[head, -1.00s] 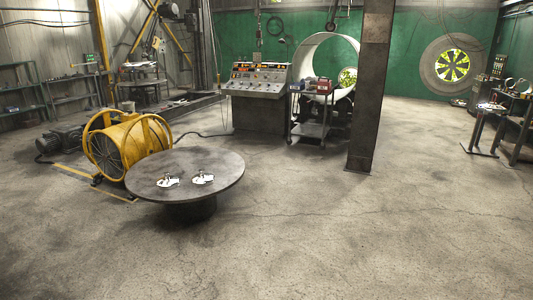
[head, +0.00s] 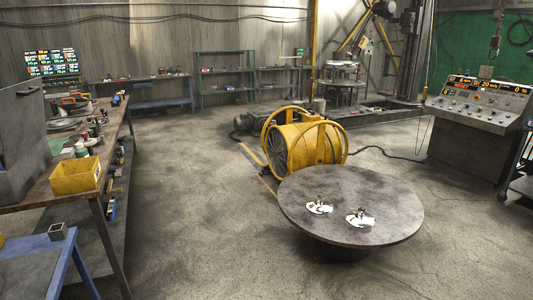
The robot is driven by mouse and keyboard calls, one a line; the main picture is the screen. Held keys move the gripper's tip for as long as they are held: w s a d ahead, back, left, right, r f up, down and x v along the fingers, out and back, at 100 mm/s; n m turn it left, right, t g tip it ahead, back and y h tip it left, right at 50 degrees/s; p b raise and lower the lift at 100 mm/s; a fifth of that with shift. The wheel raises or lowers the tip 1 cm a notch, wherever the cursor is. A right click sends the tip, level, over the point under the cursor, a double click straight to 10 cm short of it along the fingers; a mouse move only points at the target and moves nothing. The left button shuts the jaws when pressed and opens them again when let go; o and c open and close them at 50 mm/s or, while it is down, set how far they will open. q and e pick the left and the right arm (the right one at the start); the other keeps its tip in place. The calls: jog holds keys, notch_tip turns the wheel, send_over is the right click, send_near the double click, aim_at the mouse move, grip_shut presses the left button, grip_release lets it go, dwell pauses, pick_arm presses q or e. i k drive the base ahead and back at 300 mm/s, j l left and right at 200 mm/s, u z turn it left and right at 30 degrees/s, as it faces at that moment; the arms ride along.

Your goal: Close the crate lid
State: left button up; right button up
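No crate with a lid can be made out for certain. A large grey box-like thing (head: 22,135) stands on the workbench at the left edge, cut off by the frame, with a handle on its upper part. I cannot tell whether it is the crate or has an open lid. An open yellow bin (head: 75,177) sits on the bench beside it. Neither of my grippers is in view.
A low round table (head: 385,200) at the right holds two shiny plate-like pieces (head: 318,207). A yellow drum fan (head: 305,143) stands behind it. The workbench (head: 115,145) and a blue table (head: 30,270) line the left. The floor between is clear.

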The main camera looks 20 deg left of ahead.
aim_at(22, 123)
jog(key=i+j+u, duration=0.25)
jog(key=u, duration=0.2)
jog(key=i+j+u, duration=0.15)
jog(key=i+u, duration=0.6)
jog(key=u, duration=0.15)
jog(key=i+l+u, duration=0.1)
jog(key=i+u, duration=0.35)
jog(key=i+l+u, duration=0.2)
jog(key=u, duration=0.2)
